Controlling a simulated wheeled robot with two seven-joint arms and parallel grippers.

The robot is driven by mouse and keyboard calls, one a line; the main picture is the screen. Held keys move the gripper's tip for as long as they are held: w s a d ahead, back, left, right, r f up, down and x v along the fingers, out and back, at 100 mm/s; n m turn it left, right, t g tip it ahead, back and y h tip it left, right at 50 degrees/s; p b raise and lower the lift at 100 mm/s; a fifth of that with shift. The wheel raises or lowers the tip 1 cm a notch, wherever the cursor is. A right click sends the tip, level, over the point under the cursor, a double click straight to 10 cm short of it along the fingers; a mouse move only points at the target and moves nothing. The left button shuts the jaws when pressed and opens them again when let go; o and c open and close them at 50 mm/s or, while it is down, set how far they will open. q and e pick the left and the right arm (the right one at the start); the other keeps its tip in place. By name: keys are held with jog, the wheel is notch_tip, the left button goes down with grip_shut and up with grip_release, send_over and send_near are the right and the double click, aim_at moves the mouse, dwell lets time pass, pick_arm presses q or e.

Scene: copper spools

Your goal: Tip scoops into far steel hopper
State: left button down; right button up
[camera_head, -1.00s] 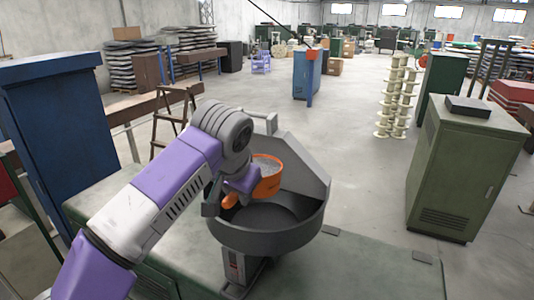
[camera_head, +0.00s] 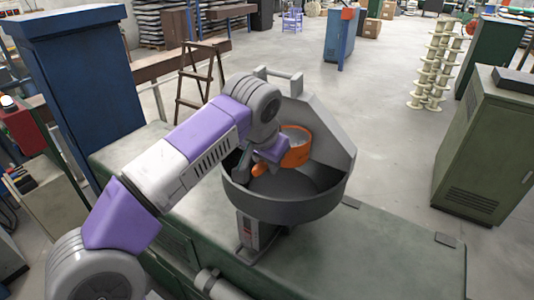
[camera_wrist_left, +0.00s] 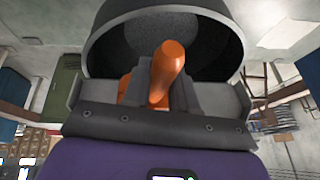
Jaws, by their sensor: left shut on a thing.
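The dark grey steel hopper (camera_head: 288,205) stands on a green machine top, round in front with a tall back wall. My left gripper (camera_head: 268,155) is over its left part and shut on the orange scoop (camera_head: 296,153). The scoop is roughly upright, inside the hopper's outline, with pale grey material (camera_head: 297,136) showing in it. In the left wrist view the scoop's orange handle (camera_wrist_left: 170,70) sits between the gripper's fingers (camera_wrist_left: 165,88), with the hopper's dark bowl (camera_wrist_left: 225,35) beyond. The scoop's cup is mostly hidden there. My right gripper is not in view.
The green machine top (camera_head: 375,250) is mostly bare right of the hopper. A tall blue cabinet (camera_head: 75,85) stands at the left, and a wooden stepladder (camera_head: 198,85) behind. A green cabinet (camera_head: 485,145) stands at the right, with open floor between.

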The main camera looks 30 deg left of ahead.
pick_arm(q)
jog(key=shift+w+a+r+h, duration=0.15)
jog(key=shift+w+r+h, duration=0.05)
jog(key=shift+r+h, duration=0.65)
jog(key=h, duration=0.1)
jog(key=r+n+h, duration=0.1)
jog(key=shift+s+h, duration=0.1)
jog(key=shift+h, duration=0.25)
jog(key=a+f+n+t+h+b, duration=0.1)
jog(key=a+f+n+h+b, duration=0.3)
jog(key=h, duration=1)
jog(key=shift+w+a+f+n+t+h+b, duration=0.35)
jog(key=shift+a+f+b, duration=0.6)
jog(key=shift+f, duration=0.8)
jog(key=shift+s, duration=0.1)
